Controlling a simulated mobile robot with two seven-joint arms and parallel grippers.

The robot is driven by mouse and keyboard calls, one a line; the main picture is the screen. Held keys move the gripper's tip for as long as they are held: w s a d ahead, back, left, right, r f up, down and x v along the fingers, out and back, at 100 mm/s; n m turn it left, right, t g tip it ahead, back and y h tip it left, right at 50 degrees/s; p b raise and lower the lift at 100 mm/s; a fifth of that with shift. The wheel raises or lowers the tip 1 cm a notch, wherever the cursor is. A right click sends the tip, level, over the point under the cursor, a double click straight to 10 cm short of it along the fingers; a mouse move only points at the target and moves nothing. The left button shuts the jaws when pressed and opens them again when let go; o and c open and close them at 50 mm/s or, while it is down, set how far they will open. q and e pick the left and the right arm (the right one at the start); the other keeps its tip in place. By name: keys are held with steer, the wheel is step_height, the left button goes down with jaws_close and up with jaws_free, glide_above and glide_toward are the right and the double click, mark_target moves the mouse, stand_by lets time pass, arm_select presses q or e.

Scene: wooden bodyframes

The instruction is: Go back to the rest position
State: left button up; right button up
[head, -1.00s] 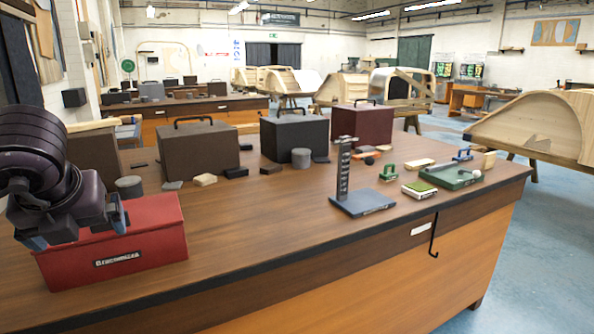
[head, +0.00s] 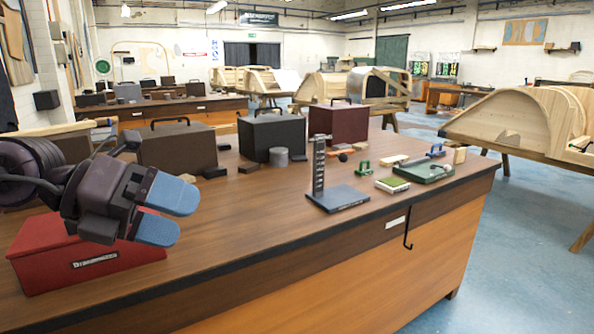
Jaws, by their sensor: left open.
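My left gripper (head: 166,212) comes in from the left in the head view, with blue fingertips pointing right. Its two fingers are apart with nothing between them. It is in front of and above the red box (head: 105,262), hiding part of its lid and right end. The red box sits at the front left of the workbench (head: 250,220) with a label on its front. My right gripper is not in the picture.
A dark stand (head: 333,197) with an upright post stands on the bench. A green tray (head: 427,170) and a green-topped block (head: 392,184) are to its right. Dark cases (head: 271,135) and a maroon case (head: 338,122) line the back. The bench's middle is clear.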

arm_select(q)
steer(key=w+a+n+t+h+p, duration=0.1)
steer(key=w+n+t+h, duration=0.4)
steer(key=n+t+h, duration=0.3)
steer(key=w+a+f+n+t+y+p, duration=0.1)
steer(key=a+f+n+t+y, duration=0.3)
steer(key=f+n+y, duration=0.45)
steer(key=w+a+f+n+t+y+p, duration=0.1)
steer(key=a+f+n+t+y, duration=0.3)
steer(key=f+n, duration=0.65)
steer(key=s+a+f+n+g+y, duration=0.2)
steer(key=s+f+n+g+y, duration=0.45)
steer(key=f, duration=0.75)
steer(key=s+f+n, duration=0.1)
steer(key=s+f, duration=0.2)
steer(key=s, duration=0.4)
steer(key=s+f+n+g+p, duration=0.1)
steer(key=s+f+n, duration=0.1)
steer(key=s+f, duration=0.2)
steer(key=s+f+n+g+y+p, duration=0.1)
steer(key=s+f, duration=0.3)
steer(key=s, duration=0.5)
steer(key=shift+s+a+f+n, duration=0.15)
steer(key=shift+s+a+n, duration=0.2)
steer(key=shift+n, duration=0.3)
